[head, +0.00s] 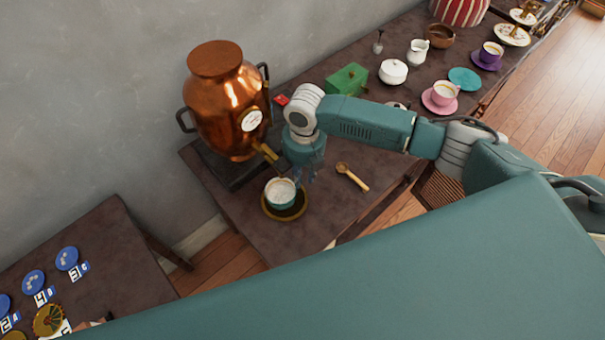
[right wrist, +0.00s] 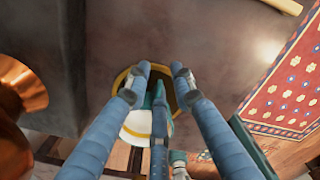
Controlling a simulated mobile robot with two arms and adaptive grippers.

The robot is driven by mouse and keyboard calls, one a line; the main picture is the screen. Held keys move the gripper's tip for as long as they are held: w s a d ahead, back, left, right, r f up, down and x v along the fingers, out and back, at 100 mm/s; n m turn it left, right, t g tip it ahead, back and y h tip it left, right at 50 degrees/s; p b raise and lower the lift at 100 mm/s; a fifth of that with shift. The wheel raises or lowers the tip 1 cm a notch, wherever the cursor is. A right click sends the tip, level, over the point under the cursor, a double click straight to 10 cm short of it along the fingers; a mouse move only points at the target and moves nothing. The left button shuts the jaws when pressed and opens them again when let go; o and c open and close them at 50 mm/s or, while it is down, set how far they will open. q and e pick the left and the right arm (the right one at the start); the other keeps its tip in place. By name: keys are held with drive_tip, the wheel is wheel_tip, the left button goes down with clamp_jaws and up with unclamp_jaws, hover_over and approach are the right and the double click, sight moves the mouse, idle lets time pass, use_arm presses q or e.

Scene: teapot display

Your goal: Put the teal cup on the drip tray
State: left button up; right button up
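The teal cup (head: 280,191), white inside, stands upright over the round drip tray (head: 270,212), dark with a gold rim, below the copper urn's spout (head: 266,152). I cannot tell whether its base touches the tray. My right gripper (head: 309,178) points down close beside the cup's right side. In the right wrist view its blue fingers (right wrist: 160,75) reach over the gold-rimmed tray (right wrist: 122,80). The cup (right wrist: 136,124) shows white and gold, partly behind them. Some teal shows between the fingers; the grip is unclear. My left gripper is not in view.
The copper urn (head: 221,95) stands close left of my right arm. A wooden spoon (head: 352,177) lies right of the gripper. A green box (head: 347,78), white sugar bowl (head: 393,72) and pink cup (head: 444,92) stand farther back. A lower table with blue discs (head: 67,258) is at left.

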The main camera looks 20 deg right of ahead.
wheel_tip(320, 180, up, 12)
drive_tip(key=b, duration=0.2)
drive_tip(key=shift+d, duration=0.15)
drive_tip(key=shift+f, duration=0.1)
idle(0.4)
